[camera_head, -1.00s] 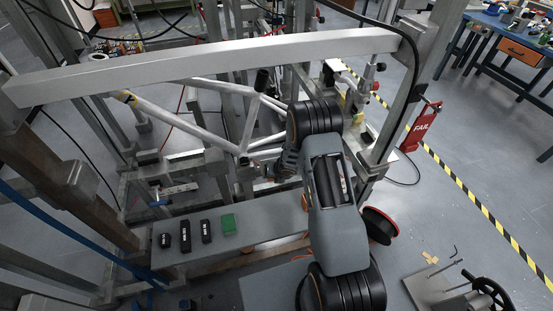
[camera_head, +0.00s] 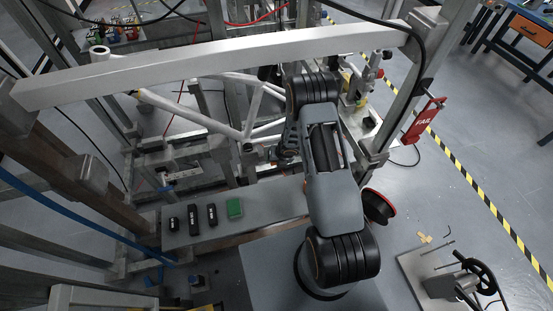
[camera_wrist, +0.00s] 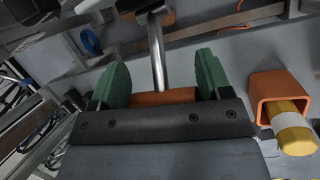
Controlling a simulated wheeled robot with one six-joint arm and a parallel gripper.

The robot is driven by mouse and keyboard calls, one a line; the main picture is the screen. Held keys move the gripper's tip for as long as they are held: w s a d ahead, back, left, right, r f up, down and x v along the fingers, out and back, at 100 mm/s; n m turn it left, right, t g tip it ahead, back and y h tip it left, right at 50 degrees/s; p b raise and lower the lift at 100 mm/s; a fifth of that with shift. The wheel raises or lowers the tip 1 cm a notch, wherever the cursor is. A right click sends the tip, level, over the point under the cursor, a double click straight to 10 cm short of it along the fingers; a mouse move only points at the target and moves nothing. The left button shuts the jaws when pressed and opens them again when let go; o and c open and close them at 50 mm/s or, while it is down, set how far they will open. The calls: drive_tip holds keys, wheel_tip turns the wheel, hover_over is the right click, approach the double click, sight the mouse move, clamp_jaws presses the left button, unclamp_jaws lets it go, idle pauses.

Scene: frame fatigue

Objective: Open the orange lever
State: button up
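In the wrist view the orange lever shows as an orange block (camera_wrist: 165,97) with a metal rod (camera_wrist: 157,55) running up from it. My gripper (camera_wrist: 162,80) has two green fingertips set wide apart, one on each side of the orange block and rod. The block's lower part is hidden behind the gripper's black front edge. I cannot tell whether either finger touches it. In the head view my gripper (camera_head: 288,150) is mostly hidden by my own arm, and I cannot make out the lever there.
An orange square tube (camera_wrist: 282,92) with a yellow cylinder sits close right of my gripper. In the head view a green block (camera_head: 235,208) and several black blocks lie on a grey plate. A metal crossbar (camera_head: 220,66) spans above. A red FAIL sign (camera_head: 424,120) hangs at right.

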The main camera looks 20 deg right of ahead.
drive_tip(key=o, duration=0.4)
drive_tip(key=shift+o, duration=0.2)
drive_tip(key=shift+r, duration=0.1)
drive_tip(key=p+v, duration=0.4)
drive_tip(key=v, duration=0.9)
drive_tip(key=shift+r, duration=0.35)
drive_tip(key=shift+d, duration=0.1)
